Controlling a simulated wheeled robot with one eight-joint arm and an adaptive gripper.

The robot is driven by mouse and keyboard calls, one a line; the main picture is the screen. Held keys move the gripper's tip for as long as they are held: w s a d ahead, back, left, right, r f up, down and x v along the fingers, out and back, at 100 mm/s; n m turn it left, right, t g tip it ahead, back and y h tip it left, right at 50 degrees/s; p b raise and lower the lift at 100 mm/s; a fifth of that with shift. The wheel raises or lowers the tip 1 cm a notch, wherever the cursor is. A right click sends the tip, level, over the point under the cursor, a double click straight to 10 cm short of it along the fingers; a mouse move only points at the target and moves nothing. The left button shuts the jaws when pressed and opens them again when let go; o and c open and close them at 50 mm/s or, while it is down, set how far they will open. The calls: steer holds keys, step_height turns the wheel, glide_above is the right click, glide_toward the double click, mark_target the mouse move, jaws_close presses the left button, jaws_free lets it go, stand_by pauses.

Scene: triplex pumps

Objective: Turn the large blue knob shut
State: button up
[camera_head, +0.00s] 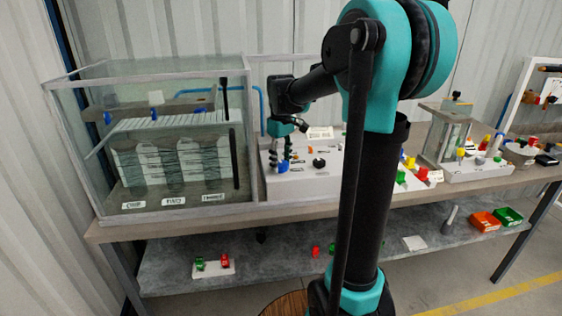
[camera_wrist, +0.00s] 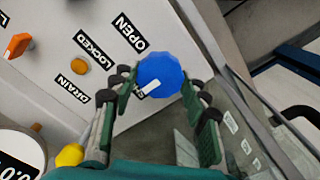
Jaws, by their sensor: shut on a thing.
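The large blue knob (camera_wrist: 158,74) shows in the wrist view between the two fingers of my gripper (camera_wrist: 162,84). It is faceted and has a white pointer mark aimed toward its lower left. Labels reading OPEN (camera_wrist: 130,32), LOCKED (camera_wrist: 93,49) and DRAIN (camera_wrist: 69,89) stand on the white panel beside it. My gripper is shut on the knob. In the head view my gripper (camera_head: 283,158) reaches down at the left end of the white panel, and the blue knob (camera_head: 283,168) is partly hidden by the fingers.
A glass tank (camera_head: 150,205) stands just left of the panel (camera_head: 310,184). In the wrist view an orange knob (camera_wrist: 18,45), a small orange button (camera_wrist: 79,66) and a yellow part (camera_wrist: 69,155) are close by. Other equipment (camera_head: 480,170) stands right on the bench (camera_head: 255,208).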

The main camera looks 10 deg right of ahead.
mark_target(281, 163)
steer(key=o, duration=1.2)
steer(key=shift+c, duration=0.2)
step_height(281, 163, up, 12)
